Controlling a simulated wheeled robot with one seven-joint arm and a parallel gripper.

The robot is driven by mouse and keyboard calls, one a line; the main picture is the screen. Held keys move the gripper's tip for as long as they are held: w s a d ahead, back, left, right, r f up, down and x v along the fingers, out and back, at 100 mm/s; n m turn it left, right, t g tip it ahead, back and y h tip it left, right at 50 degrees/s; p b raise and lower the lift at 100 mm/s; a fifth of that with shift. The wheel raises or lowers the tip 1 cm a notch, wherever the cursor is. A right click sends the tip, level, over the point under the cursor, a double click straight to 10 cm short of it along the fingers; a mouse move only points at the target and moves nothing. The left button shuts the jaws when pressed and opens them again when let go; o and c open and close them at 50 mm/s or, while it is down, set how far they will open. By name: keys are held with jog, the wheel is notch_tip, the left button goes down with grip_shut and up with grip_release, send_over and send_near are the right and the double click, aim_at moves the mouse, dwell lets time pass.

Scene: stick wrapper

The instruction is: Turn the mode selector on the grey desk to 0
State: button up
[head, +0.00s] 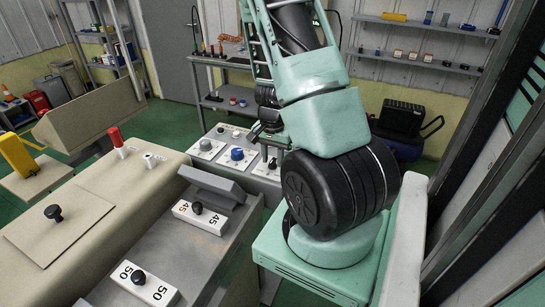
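A light grey desk (211,174) stands in the middle, with several knobs on white plates. One is a black knob (205,145), one a larger blue knob (237,154), and a dark knob (272,163) sits to their right. Their markings are too small to read, so I cannot tell which is the mode selector or where it points. My gripper (262,137) is dark and small in the view, just above the desk's right part, near the blue and dark knobs. It seems to hold nothing. My arm partly hides that area, and the finger opening is unclear.
A nearer grey console (190,250) carries black knobs on white blocks marked 45 (205,215) and 50 (142,288). A beige console (85,240) with a red-handled lever (117,140) stands left. A workbench (222,105) stands behind. Green floor is open at back left.

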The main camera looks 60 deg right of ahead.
aim_at(272, 160)
jog(key=shift+r, duration=0.1)
notch_tip(272, 160, up, 17)
jog(key=p, duration=0.1)
dwell(0.4)
jog(key=shift+r, duration=0.1)
dwell(0.4)
jog(key=w+a+f+n+b, duration=0.2)
jog(key=a+n, duration=0.2)
jog(key=a, duration=0.4)
jog(key=w+a+f+n+y+b, duration=0.1)
jog(key=w+a+n, duration=0.15)
jog(key=a, duration=0.65)
jog(key=w+a+f+n+b, duration=0.2)
jog(key=a+n, duration=0.3)
jog(key=a, duration=0.3)
jog(key=s+a+f+n+b, duration=0.1)
jog(key=s+a+n+b, duration=0.1)
jog(key=s+a+n, duration=0.4)
jog(key=s+a+f+n+b, duration=0.2)
jog(key=s+a+n, duration=0.5)
jog(key=a, duration=0.7)
jog(key=shift+s, duration=0.45)
jog(key=shift+a, duration=0.1)
